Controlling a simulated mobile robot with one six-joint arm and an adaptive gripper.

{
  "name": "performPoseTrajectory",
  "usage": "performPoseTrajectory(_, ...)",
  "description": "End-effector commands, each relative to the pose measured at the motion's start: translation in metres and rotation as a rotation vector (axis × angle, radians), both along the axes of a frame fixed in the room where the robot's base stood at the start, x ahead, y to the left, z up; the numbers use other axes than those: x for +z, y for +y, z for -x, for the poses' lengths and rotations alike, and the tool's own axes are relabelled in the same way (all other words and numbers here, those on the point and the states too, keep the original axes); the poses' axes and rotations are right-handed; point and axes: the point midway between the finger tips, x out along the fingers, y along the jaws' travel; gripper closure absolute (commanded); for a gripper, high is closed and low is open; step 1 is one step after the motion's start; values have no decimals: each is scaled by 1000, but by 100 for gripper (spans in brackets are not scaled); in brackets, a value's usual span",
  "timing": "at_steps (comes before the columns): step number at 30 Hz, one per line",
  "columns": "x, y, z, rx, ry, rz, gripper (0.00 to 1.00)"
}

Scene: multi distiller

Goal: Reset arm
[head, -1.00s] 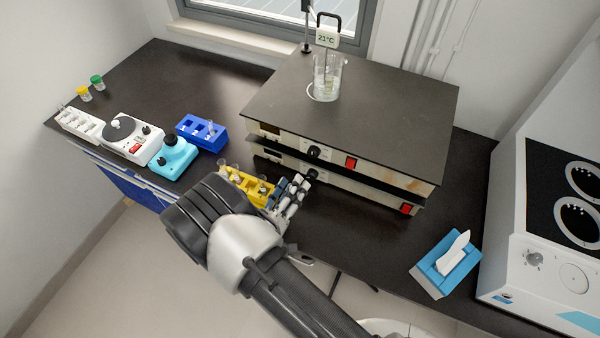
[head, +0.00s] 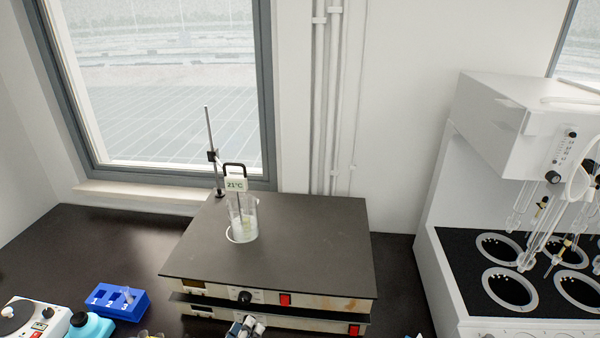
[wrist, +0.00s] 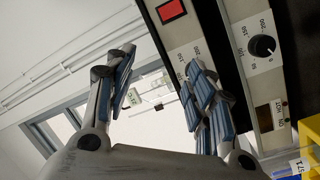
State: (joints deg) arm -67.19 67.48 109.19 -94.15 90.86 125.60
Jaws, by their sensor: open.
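My gripper (wrist: 160,72) is open and empty in the wrist view, its blue-padded fingers spread apart. Behind the fingers, the wrist view shows the front panel of the stacked hot plates with a red switch (wrist: 171,10) and a black knob (wrist: 262,46). In the head view only the fingertips of my gripper (head: 246,326) show at the bottom edge, in front of the lower hot plate. The rest of my arm is out of that view.
A glass beaker (head: 243,222) with a 21°C display stands on the upper hot plate (head: 310,240). A white multi-position distiller (head: 430,262) stands at right. A yellow rack (wrist: 308,140) is close to my gripper.

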Motion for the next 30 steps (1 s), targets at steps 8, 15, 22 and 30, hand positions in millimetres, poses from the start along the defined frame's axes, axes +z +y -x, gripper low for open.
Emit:
performPoseTrajectory(8,104,-150,-18,-542,298,18,50)
performPoseTrajectory(15,152,-252,31,-805,665,-137,50)
performPoseTrajectory(22,176,-301,98,-819,964,-415,50)
performPoseTrajectory(30,197,-305,157,-574,1084,-769,50)
